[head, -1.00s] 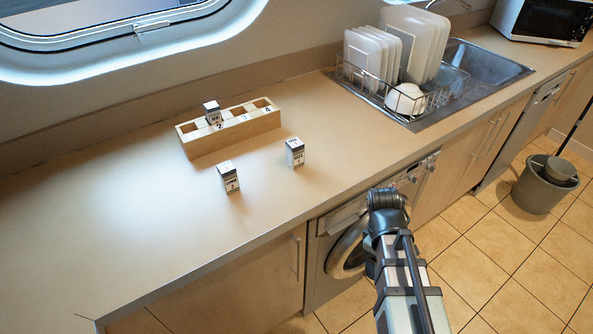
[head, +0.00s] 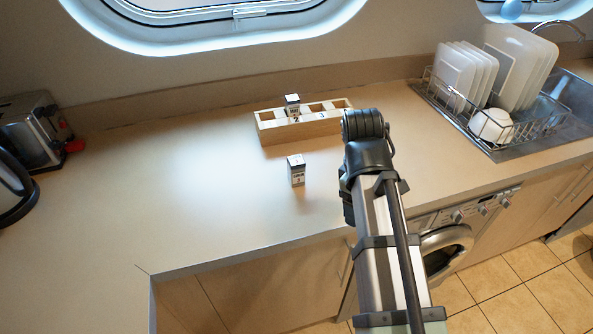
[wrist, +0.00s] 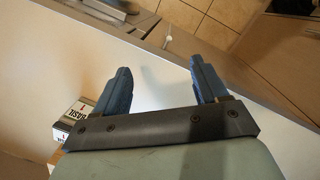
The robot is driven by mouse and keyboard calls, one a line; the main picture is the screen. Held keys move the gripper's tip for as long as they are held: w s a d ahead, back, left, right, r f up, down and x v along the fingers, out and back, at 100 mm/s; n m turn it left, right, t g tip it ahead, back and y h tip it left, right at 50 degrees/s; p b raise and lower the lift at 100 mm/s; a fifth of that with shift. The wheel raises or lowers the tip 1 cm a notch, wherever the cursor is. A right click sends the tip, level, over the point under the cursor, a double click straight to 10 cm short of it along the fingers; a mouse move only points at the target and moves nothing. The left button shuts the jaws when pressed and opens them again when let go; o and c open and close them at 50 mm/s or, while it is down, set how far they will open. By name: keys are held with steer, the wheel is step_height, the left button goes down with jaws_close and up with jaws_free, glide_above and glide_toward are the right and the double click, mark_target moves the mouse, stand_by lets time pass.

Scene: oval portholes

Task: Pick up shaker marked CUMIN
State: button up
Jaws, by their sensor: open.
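Another shaker (head: 292,105) stands in a slot of the wooden rack (head: 320,130). Their labels are too small to read in the head view, so I cannot tell which is CUMIN. The wrist view shows a shaker marked BASIL (wrist: 72,122), partly hidden, to the left of my gripper. My gripper (wrist: 160,75) is open, with nothing between its blue fingers. My arm hides the gripper in the head view.
A dish rack with plates (head: 470,105) and the sink are at the right. A toaster (head: 32,135) and part of a kettle are at the far left. The counter (head: 180,190) left of the shaker is clear. A washing machine (head: 445,245) is below.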

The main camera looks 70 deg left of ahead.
mark_target(297, 159)
steer(key=s+a+r+m, duration=0.2)
steer(key=s+a+r, duration=0.1)
steer(key=a, duration=0.2)
steer(key=s+a+r+m+g, duration=0.1)
steer(key=s+a+r+m, duration=0.1)
steer(key=a, duration=0.4)
steer(key=s+a+r+m, duration=0.2)
steer(key=s+a+r, duration=0.2)
steer(key=a+r, duration=0.1)
steer(key=shift+a+m+y, duration=0.3)
steer(key=shift+a+y, duration=0.1)
steer(key=shift+a, duration=0.15)
steer(key=shift+s+a+f, duration=0.1)
step_height(297, 159, down, 8)
steer(key=shift+f, duration=0.1)
steer(key=shift+s+f, duration=0.15)
steer(key=shift+f, duration=2.45)
steer(key=shift+c, duration=0.2)
steer(key=c, duration=1)
